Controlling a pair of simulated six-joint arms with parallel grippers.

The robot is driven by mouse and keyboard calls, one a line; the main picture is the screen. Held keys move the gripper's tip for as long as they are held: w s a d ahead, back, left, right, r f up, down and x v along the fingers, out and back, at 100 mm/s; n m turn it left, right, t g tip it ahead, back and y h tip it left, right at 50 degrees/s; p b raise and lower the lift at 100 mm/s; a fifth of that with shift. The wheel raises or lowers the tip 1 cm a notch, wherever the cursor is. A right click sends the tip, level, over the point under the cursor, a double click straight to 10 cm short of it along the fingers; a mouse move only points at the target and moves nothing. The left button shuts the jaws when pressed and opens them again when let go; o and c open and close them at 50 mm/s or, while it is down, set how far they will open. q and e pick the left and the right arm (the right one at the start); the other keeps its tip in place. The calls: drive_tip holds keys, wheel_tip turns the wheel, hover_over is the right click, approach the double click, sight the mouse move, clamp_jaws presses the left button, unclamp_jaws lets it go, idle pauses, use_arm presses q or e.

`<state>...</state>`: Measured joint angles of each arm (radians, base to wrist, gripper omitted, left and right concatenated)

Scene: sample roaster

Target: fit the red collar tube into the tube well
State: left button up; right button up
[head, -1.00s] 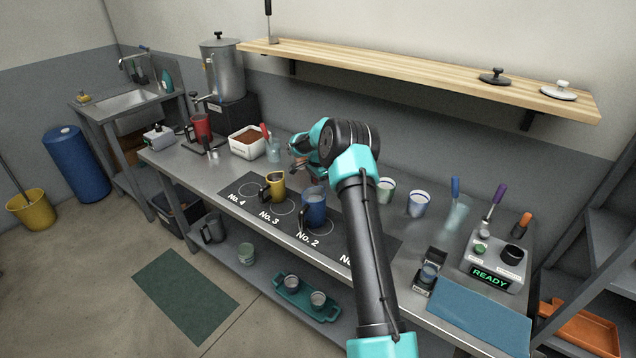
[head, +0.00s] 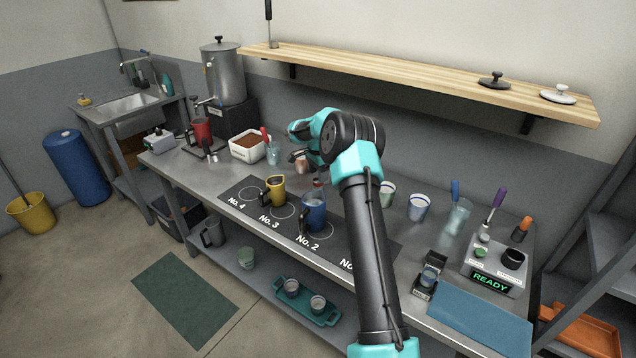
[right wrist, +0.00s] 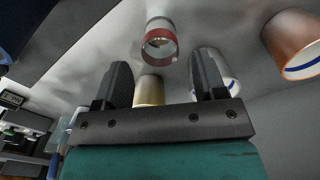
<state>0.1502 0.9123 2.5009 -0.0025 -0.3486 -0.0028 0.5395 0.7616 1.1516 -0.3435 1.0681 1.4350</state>
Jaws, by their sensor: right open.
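The red collar tube (right wrist: 159,42) shows in the right wrist view as a pale open tube with a red band, beyond and between my fingertips. In the head view a small red part (head: 318,183) shows beside my forearm; I cannot tell surely that it is the same tube. My right gripper (right wrist: 163,62) is open and empty, its two dark fingers apart; in the head view it (head: 299,155) is partly hidden by its wrist, over the back of the bench. I cannot single out the tube well. My left gripper is not in view.
A copper cup (right wrist: 292,45) and a tan cup (right wrist: 148,92) are near my fingers. A blue mug (head: 313,212) and yellow mug (head: 276,190) stand on the dark numbered mat. White cups (head: 418,207) stand right of my arm. A READY console (head: 493,275) is at the right.

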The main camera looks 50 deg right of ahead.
wheel_tip(320, 180, up, 6)
drive_tip(key=shift+f, duration=0.1)
drive_tip(key=shift+o, duration=0.5)
idle(0.4)
wheel_tip(320, 180, up, 5)
drive_tip(key=m, duration=3.6)
